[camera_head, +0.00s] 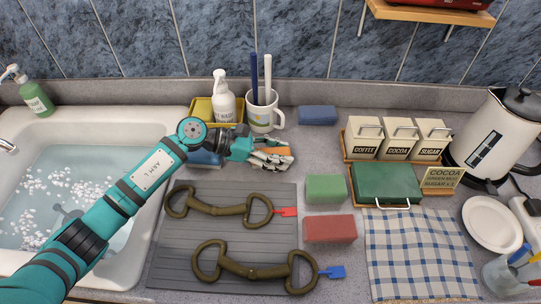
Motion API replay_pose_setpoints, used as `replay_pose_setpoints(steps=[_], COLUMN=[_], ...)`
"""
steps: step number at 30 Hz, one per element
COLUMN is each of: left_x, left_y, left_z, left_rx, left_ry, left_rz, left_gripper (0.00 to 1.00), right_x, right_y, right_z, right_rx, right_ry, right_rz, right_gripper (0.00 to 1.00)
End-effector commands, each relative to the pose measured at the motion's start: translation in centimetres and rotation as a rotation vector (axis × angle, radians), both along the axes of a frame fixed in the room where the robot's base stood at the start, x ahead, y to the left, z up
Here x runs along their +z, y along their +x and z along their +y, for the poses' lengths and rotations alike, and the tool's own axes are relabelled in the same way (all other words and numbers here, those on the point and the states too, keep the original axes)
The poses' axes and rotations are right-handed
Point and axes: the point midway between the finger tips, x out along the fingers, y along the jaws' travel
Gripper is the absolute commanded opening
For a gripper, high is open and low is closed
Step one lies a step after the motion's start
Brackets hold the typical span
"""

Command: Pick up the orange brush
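My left gripper (280,157) reaches in from the left over the counter, behind the grey ribbed mat. A small orange part (276,150), possibly the orange brush, shows at its fingers. The fingers and wrist hide most of it, so I cannot tell its full shape or whether the fingers are closed on it. A blue block-like thing (204,158) lies beside it on the left, partly under my arm. My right gripper is not in view.
The grey mat (170,265) holds two olive-brown, ring-ended objects. A white mug (262,118) and a soap bottle (223,104) stand just behind the gripper. Green (326,189) and red (330,228) blocks lie to the right. The water-filled sink (130,125) is at left.

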Motion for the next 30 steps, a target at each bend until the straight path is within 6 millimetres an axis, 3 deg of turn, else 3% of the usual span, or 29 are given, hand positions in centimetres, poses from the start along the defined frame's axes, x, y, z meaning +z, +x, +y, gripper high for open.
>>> replay_pose_setpoints(steps=[1,7,17,25,30], left_x=[0.0,0.1,0.4,3.5,3.5], left_y=[0.0,0.0,0.1,0.1,-3.7], left_z=[0.0,0.0,0.0,0.1,0.6], left_rx=[0.0,0.0,0.001,-0.001,-0.002], left_ry=[0.0,-0.001,-0.001,0.0,0.002], left_rz=[0.0,0.0,-0.001,-0.01,-0.002], left_gripper=[0.32,0.07,0.07,0.07,0.07], right_x=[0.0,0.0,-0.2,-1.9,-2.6], right_y=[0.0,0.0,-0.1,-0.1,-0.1], right_z=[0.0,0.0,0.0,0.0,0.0], right_rx=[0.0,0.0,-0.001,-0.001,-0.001], right_ry=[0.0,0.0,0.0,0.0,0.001], right_rz=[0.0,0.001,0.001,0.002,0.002], right_gripper=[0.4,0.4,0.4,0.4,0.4])
